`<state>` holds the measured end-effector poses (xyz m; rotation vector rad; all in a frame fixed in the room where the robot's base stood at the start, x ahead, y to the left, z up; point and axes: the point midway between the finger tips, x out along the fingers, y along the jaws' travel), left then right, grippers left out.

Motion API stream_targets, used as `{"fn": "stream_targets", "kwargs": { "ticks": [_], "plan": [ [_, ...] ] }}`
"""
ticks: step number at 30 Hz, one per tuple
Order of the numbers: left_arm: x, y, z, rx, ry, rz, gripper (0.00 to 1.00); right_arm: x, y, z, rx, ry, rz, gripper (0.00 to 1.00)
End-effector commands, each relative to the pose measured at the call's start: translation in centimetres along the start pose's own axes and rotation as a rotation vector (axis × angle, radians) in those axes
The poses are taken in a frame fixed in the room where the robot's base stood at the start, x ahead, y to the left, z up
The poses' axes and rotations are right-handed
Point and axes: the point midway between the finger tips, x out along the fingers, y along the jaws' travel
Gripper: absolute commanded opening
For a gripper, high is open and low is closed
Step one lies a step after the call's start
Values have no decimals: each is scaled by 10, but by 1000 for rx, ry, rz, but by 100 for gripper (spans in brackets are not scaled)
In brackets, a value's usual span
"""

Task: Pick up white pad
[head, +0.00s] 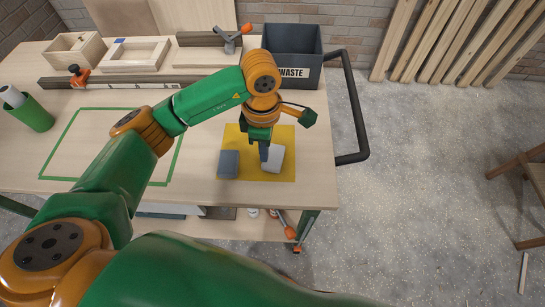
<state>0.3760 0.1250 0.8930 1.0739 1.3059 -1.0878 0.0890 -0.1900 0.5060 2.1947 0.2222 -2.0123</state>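A white pad (276,160) lies on a yellow mat (284,132) near the right front of the wooden table. A grey pad (229,163) lies on the same mat to its left. My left gripper (264,155) points down at the left edge of the white pad and covers part of it. Its fingertips overlap the pad in the picture; whether they touch it or are open cannot be told. My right gripper is not in view.
A dark bin marked WASTE (291,42) stands behind the mat. A black rail (357,110) runs along the table's right end. Wooden frames (134,55) and a clamp bar (130,82) lie at the back.

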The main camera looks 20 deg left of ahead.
Motion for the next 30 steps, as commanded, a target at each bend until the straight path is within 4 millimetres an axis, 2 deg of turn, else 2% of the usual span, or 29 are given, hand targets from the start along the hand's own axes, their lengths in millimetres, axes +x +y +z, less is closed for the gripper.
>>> {"fn": "stream_targets", "kwargs": {
  "ticks": [3, 6, 12, 16, 23, 24, 25, 30],
  "plan": [
    [-34, -16, -22, 0, -1, 15, 0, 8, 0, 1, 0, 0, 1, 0],
    [-49, -38, -49, -6, 2, 16, 0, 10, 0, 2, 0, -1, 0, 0],
    [-69, -67, -80, -5, -2, 14, 0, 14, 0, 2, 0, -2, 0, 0],
    [-75, -74, -88, -4, -4, 12, 0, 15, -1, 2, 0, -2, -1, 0],
    [-76, -76, -88, -2, -5, 10, 0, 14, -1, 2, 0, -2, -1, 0],
    [-76, -76, -88, -2, -5, 10, 3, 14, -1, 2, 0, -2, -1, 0],
    [-76, -76, -88, -2, -5, 10, 11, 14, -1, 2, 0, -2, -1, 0],
    [-76, -75, -88, -2, -5, 11, 57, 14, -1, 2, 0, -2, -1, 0]
  ]
}}
